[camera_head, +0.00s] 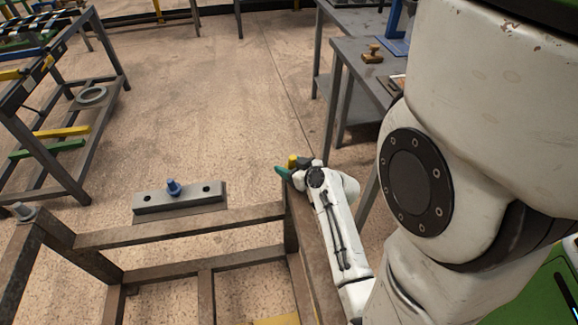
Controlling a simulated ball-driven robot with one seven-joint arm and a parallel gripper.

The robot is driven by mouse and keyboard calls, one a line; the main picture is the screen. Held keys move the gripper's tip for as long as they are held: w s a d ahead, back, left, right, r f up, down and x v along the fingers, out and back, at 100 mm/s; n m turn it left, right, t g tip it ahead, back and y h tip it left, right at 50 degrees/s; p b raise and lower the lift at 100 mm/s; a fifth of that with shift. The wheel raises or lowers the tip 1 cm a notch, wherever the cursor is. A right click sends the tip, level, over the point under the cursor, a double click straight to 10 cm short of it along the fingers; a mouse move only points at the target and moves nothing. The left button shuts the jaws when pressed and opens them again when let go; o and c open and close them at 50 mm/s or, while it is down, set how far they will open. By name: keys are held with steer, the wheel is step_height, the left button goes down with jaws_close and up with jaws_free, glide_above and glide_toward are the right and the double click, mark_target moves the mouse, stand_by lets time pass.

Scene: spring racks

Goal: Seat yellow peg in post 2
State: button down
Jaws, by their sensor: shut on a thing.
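A grey block (181,199) with dark holes lies on a low surface left of centre, and a blue peg (173,188) stands upright in its middle. One open hole shows on each side of the peg. I see no numbers, so I cannot tell which spot is post 2. My gripper (289,169) is right of the block, apart from it, over the corner of a brown metal frame. It is shut on a small yellow piece, which looks like the yellow peg (292,161). A teal piece (282,172) shows beside it. The fingers and the peg's lower end are mostly hidden.
The brown frame (178,233) has open gaps between its bars in front. A grey bolt-like piece (24,211) stands on its left corner. A rack (62,162) with coloured bars is at left. Grey tables (362,50) stand at back right. The middle floor is clear.

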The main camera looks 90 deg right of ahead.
steer(key=shift+c, duration=1.5)
jaws_free()
steer(key=shift+f, duration=0.1)
steer(key=shift+f, duration=0.1)
steer(key=shift+a, duration=0.15)
steer(key=v, duration=1)
steer(key=shift+s+r+b, duration=0.2)
steer(key=shift+s+b, duration=0.05)
steer(key=shift+b, duration=0.05)
steer(key=shift+a, duration=0.15)
steer(key=w+a+f+n+y+p, duration=0.1)
steer(key=w+a+n+y+p, duration=0.15)
steer(key=w+a+y, duration=0.4)
steer(key=w+a+n+g+y+p, duration=0.1)
steer(key=w+a+n+g, duration=0.1)
steer(key=a, duration=0.8)
steer(key=w+a+n+g+y+p, duration=0.1)
steer(key=w+a+n+g, duration=0.2)
steer(key=a+g, duration=0.3)
steer(key=a+n, duration=0.1)
steer(key=a, duration=0.2)
steer(key=shift+a+r+g+y, duration=0.3)
steer(key=shift+a+g+y, duration=0.05)
steer(key=shift+a+g, duration=0.05)
